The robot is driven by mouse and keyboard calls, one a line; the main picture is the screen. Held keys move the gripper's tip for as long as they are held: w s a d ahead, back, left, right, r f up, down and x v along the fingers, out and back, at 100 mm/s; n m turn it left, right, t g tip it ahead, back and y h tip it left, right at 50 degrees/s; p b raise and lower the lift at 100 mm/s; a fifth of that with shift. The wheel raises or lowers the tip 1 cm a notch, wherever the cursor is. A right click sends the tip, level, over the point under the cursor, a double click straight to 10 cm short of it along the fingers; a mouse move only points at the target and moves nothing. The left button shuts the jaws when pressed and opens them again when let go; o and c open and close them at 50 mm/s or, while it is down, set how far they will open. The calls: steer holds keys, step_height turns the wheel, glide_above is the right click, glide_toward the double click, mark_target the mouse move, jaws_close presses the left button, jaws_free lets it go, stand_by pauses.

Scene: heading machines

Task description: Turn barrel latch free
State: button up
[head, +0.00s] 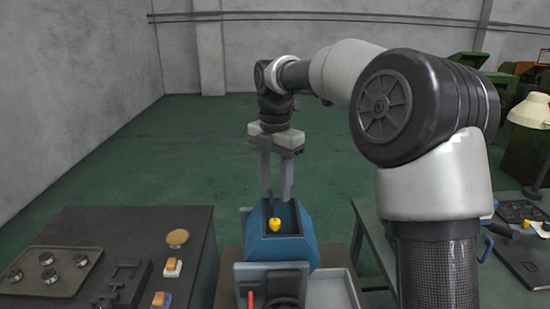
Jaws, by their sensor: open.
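My gripper (277,195) points down over a blue, open-topped housing (307,245), its two long grey fingers apart with a gap between them. The fingertips are at about the height of the housing's upper rim; I cannot tell whether they touch it. A small yellow knob (274,225) with a dark stem shows in the housing's dark opening, just below the fingertips. A dark, blocky fitting (124,283) that resembles a latch lies on the left bench, well away from my gripper. I cannot tell for sure which part is the barrel latch.
The left bench (140,222) holds a tray (58,283) of round metal parts, a tan disc (177,238) and orange-topped switches (173,267). A grey panel (272,283) stands before the housing. A lamp (532,111) and tools are on the right bench. Green floor behind is clear.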

step_height(320, 180, up, 8)
stand_by(0.5)
steer(key=s+d+r+m+t, duration=0.1)
steer(key=s+d+m, duration=0.2)
steer(key=s+m, duration=0.4)
steer(key=s+d+r+m+t, duration=0.2)
steer(key=s+d+m, duration=0.1)
steer(key=s+m, duration=0.35)
steer(key=s+d+f+m+t, duration=0.1)
steer(key=s+d+f+m, duration=0.2)
steer(key=s+m, duration=0.4)
steer(key=s+d+f+m+t, duration=0.1)
steer(key=s+d+f+m, duration=0.1)
steer(key=s+f+m, duration=0.3)
steer(key=shift+s+d+f+m+t, duration=0.35)
steer(key=shift+s+m, duration=0.5)
steer(key=shift+s, duration=0.3)
